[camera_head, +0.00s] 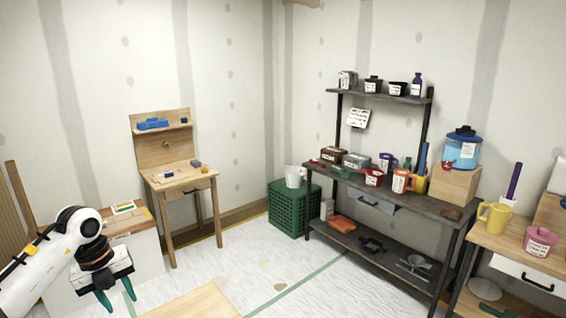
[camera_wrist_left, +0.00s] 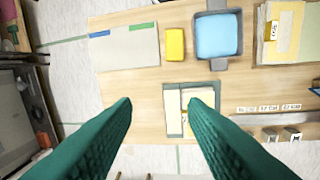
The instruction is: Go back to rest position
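My left gripper (camera_head: 118,300) hangs at the lower left of the head view, its green fingers pointing down and spread apart. In the left wrist view the same gripper (camera_wrist_left: 161,103) has its two green fingers wide apart with nothing held between them. Below it lies a light wooden tabletop (camera_wrist_left: 150,80). A grey tray with pale items (camera_wrist_left: 174,112) lies on that top, partly covered by the right-hand finger. My right arm and its gripper do not show in either view.
The wrist view shows a blue-filled tray (camera_wrist_left: 218,37), a yellow block (camera_wrist_left: 175,43) and a grey board (camera_wrist_left: 125,50). In the head view stand a small wooden desk (camera_head: 180,182), a green crate (camera_head: 290,215) and a dark shelf rack (camera_head: 430,205). Floor (camera_head: 250,265) is open between them.

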